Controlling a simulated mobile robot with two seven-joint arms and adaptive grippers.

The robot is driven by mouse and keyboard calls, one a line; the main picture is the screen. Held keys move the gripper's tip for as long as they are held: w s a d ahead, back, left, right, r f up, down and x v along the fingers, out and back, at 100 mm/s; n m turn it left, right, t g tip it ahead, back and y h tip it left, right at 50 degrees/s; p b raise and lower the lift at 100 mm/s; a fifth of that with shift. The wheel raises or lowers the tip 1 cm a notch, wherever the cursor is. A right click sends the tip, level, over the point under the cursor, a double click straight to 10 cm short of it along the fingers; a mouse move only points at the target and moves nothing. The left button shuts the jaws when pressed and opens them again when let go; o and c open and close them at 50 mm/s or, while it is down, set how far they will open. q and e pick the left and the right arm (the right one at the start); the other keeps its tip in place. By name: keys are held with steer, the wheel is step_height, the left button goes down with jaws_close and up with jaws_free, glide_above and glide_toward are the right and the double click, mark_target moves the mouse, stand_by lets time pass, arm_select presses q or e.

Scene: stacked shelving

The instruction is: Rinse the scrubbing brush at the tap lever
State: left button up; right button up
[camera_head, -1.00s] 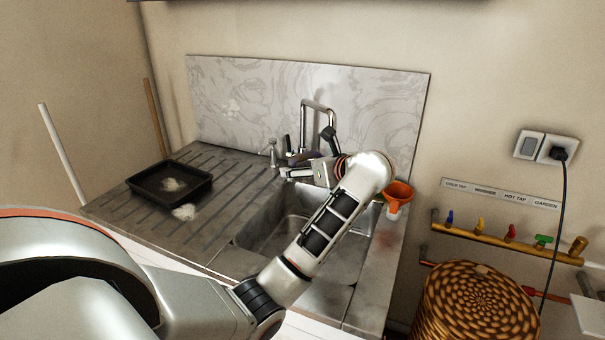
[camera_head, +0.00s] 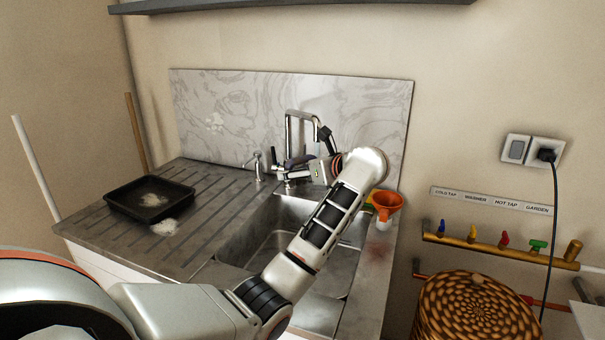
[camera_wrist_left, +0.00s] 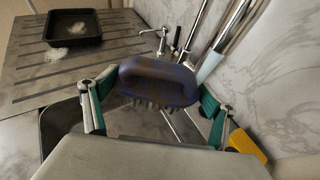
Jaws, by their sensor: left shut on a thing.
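The scrubbing brush (camera_wrist_left: 158,82) is dark purple-blue, with short bristles pointing down in the left wrist view. My left gripper (camera_wrist_left: 152,98) is shut on it, with one finger at each end. In the head view the brush (camera_head: 298,161) is a small dark shape above the sink's back edge, partly hidden by my gripper (camera_head: 308,168). The chrome tap (camera_head: 303,116) rises right behind it. A dark upright lever (camera_head: 276,157) stands left of the tap spout. I cannot tell whether the brush touches the tap. My right gripper is not in view.
The sink basin (camera_head: 258,243) lies below my arm. A black tray (camera_head: 122,204) and white suds (camera_head: 165,227) are on the drainer at left. An orange funnel (camera_head: 388,203) stands right of the basin. A yellow block (camera_wrist_left: 246,146) is near the gripper's right finger.

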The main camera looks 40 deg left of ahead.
mark_target(288, 182)
arm_select(q)
steer(key=shift+r, duration=0.1)
steer(key=shift+d, duration=0.1)
stand_by(0.4)
steer(key=shift+d, duration=0.5)
steer(key=shift+a, duration=0.25)
steer(key=shift+a, duration=0.4)
steer(key=shift+s, duration=0.1)
steer(key=shift+s+d+p, duration=0.2)
steer(key=shift+s+p, duration=0.4)
steer(key=shift+s, duration=0.55)
steer(key=shift+s+d+p, duration=0.15)
steer(key=shift+s+p, duration=0.4)
steer(key=shift+s, duration=0.85)
steer(key=shift+s+d+p, duration=0.15)
steer(key=shift+s+p, duration=0.4)
steer(key=shift+s, duration=0.8)
